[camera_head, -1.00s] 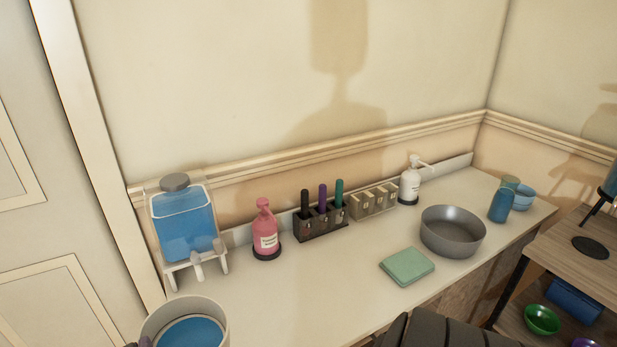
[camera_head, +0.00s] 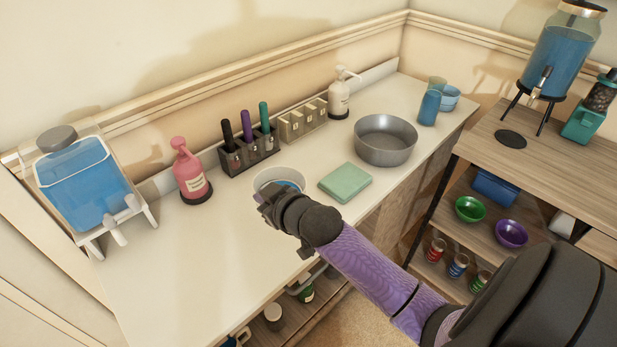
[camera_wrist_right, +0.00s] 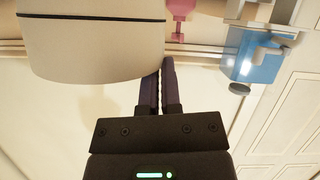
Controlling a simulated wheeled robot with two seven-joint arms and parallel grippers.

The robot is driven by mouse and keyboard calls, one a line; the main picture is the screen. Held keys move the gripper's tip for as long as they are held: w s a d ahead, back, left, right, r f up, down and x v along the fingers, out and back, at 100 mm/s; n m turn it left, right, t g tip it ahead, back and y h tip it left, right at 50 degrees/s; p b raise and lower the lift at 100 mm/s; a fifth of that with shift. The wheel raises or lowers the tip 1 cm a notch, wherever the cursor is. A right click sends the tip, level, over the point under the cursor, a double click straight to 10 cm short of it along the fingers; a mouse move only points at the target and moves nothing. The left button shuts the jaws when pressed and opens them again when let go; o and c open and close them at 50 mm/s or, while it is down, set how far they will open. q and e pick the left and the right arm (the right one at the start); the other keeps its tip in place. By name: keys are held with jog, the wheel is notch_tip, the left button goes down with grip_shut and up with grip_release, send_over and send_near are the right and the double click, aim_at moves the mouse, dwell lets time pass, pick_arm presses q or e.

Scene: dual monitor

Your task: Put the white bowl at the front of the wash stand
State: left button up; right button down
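The white bowl (camera_head: 278,174) shows in the head view over the middle of the white-topped wash stand (camera_head: 190,260), with blue inside it. My right gripper (camera_head: 265,196) is at its near left side and hides part of it. In the right wrist view the bowl (camera_wrist_right: 90,45) fills the upper left, and the two dark fingers (camera_wrist_right: 159,88) are close together at its wall, apparently shut on its edge. Whether the bowl touches the counter is not clear. My left gripper is not in view.
A green sponge-like block (camera_head: 345,182) and a grey basin (camera_head: 385,140) lie to the right. A pink pump bottle (camera_head: 190,172), a dark pen holder (camera_head: 250,152) and a blue dispenser (camera_head: 85,185) line the back. The counter's front left is bare.

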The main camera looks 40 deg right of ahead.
jog(key=d, duration=0.3)
jog(key=shift+w+d+f, duration=0.1)
jog(key=shift+w+d, duration=0.1)
jog(key=shift+w, duration=0.2)
notch_tip(320, 180, down, 10)
jog(key=b, duration=0.5)
jog(key=shift+d+b, duration=0.1)
jog(key=shift+b, duration=0.2)
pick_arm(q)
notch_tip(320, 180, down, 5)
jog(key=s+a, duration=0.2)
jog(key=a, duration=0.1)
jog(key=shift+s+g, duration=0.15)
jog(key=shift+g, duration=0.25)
pick_arm(e)
jog(key=shift+r, duration=0.25)
jog(key=c, duration=0.8)
grip_release()
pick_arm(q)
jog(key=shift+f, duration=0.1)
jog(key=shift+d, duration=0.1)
